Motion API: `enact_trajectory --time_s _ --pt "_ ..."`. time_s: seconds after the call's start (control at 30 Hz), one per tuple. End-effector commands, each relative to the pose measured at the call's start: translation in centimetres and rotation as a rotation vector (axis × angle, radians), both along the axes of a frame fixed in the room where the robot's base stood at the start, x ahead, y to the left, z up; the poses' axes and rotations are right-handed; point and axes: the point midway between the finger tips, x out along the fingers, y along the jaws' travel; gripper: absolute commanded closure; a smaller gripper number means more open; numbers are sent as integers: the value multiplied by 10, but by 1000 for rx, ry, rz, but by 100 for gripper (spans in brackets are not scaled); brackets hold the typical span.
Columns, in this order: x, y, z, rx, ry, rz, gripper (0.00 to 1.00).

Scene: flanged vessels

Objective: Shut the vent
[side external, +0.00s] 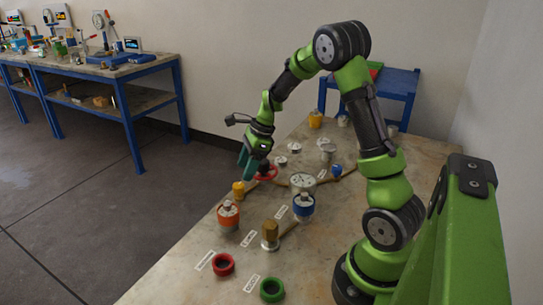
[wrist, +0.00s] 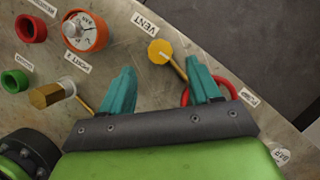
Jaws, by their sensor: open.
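The vent is a yellow knob (wrist: 160,51) with a thin bar, beside a white VENT label (wrist: 144,23) in the wrist view. The bar runs from the knob toward my right finger, which hides its far end. In the side view a yellow knob (side external: 238,188) stands near the table's left edge and appears to be the same one. My gripper (wrist: 160,80) is open, its two teal fingers apart with nothing between them. In the side view my gripper (side external: 250,163) points down just beyond the yellow knob. Contact with the bar cannot be told.
A red handwheel (wrist: 206,92) sits partly behind my right finger. An orange-rimmed dial (wrist: 85,32), a brass knob with a lever (wrist: 45,96), a red ring (wrist: 31,28) and a green ring (wrist: 14,80) lie left.

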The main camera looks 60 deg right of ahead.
Motion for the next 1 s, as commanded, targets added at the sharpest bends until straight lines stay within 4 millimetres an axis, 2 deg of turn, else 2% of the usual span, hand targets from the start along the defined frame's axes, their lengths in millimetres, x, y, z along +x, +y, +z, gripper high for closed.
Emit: enact_trajectory --time_s 0.1,0.3,0.47,0.73,1.0 --pt "6 7 -23 2 3 2 38" --pt "14 14 -48 0 1 1 38" --pt "16 16 -55 -1 0 2 38" --pt "16 16 -56 -1 -1 1 38" --pt "16 16 -56 -1 -1 1 79"
